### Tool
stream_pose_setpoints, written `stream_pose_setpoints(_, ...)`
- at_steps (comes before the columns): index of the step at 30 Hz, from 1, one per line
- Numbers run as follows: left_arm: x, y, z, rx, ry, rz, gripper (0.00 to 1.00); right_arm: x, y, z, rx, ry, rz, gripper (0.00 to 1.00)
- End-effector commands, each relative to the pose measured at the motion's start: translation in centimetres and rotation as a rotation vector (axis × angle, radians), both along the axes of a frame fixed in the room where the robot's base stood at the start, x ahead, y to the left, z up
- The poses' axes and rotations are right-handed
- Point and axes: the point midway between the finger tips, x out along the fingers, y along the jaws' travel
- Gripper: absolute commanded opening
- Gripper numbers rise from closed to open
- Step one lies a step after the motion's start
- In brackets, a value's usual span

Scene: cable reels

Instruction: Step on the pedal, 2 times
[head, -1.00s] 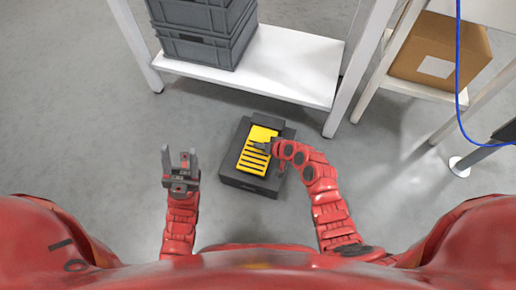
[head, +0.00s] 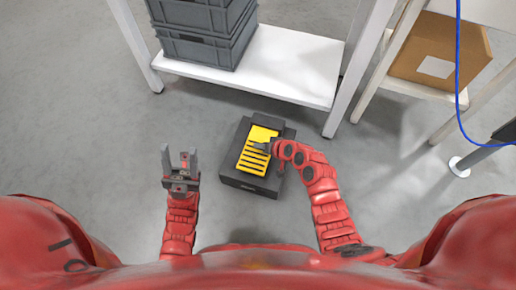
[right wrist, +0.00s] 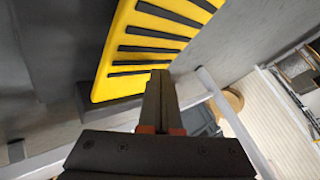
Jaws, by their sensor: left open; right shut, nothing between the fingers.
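The pedal (head: 256,148) is a yellow plate with black stripes in a dark housing (head: 248,183) on the floor, at the middle of the head view. Its striped plate (right wrist: 148,48) fills the upper middle of the right wrist view. My right gripper (head: 264,147) is shut and empty, with its tip over the right part of the yellow plate. In the right wrist view its closed fingers (right wrist: 158,98) overlap the plate's lower edge; I cannot tell whether they touch it. My left gripper (head: 180,160) is open and empty, left of the pedal and apart from it.
A white shelf (head: 290,70) with grey crates (head: 200,45) stands behind the pedal. Another white rack with a cardboard box (head: 440,50) is at the right. A blue cable (head: 458,70) hangs there. The floor (head: 110,140) at the left is clear.

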Motion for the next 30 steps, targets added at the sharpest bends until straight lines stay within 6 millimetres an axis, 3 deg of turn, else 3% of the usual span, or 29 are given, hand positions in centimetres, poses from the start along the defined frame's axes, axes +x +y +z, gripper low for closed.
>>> stream_pose_setpoints(30,-0.01,0.00,-0.72,0.000,0.000,0.000,0.50,-0.01,0.03,-0.83,0.000,0.000,0.000,0.00)
